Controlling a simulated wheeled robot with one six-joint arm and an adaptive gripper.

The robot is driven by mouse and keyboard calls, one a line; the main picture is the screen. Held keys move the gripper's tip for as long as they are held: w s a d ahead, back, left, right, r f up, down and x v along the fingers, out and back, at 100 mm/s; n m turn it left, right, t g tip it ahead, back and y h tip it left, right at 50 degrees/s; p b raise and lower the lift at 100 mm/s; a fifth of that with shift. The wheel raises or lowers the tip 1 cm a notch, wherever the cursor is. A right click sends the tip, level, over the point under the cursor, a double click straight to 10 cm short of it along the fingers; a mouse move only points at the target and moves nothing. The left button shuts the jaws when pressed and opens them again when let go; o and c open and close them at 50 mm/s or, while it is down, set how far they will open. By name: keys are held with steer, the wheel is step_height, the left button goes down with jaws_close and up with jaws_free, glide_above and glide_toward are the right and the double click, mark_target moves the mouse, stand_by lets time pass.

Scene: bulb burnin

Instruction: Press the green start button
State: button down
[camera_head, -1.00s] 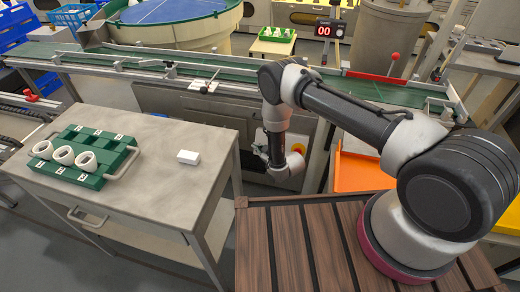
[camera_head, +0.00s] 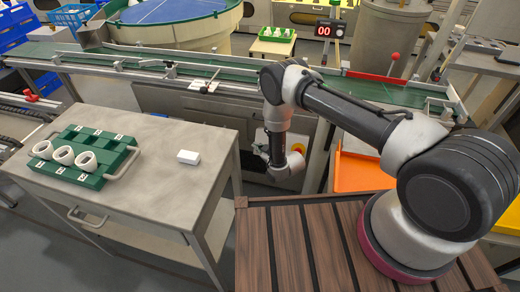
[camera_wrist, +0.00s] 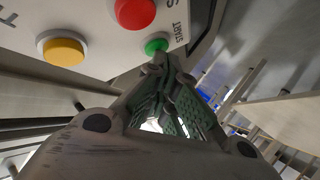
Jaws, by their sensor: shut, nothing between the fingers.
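The green start button (camera_wrist: 156,46) shows in the wrist view on a pale control panel (camera_wrist: 98,42), beside the printed word START. My gripper (camera_wrist: 160,64) is shut and empty, with its fingertips right at the lower edge of the green button in that view. I cannot tell whether they touch it. In the head view my gripper (camera_head: 262,150) is low beside the front of the conveyor, pointing at the panel, and the green button is hidden there behind my arm.
A red button (camera_wrist: 135,12) and a yellow button (camera_wrist: 63,50) sit on the same panel. An orange bin (camera_head: 358,172) is right of my gripper.

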steer(key=shift+s+r, duration=0.1)
steer(key=shift+s, duration=0.05)
steer(key=shift+s+a+r, duration=0.2)
steer(key=shift+s+r, duration=0.1)
steer(key=shift+s, duration=0.2)
steer(key=s+r, duration=0.1)
steer(key=s+a, duration=0.1)
steer(key=s+r, duration=0.1)
steer(key=s, duration=0.1)
steer(key=shift+a+r, duration=0.2)
steer(key=shift+r, duration=0.1)
stand_by(0.8)
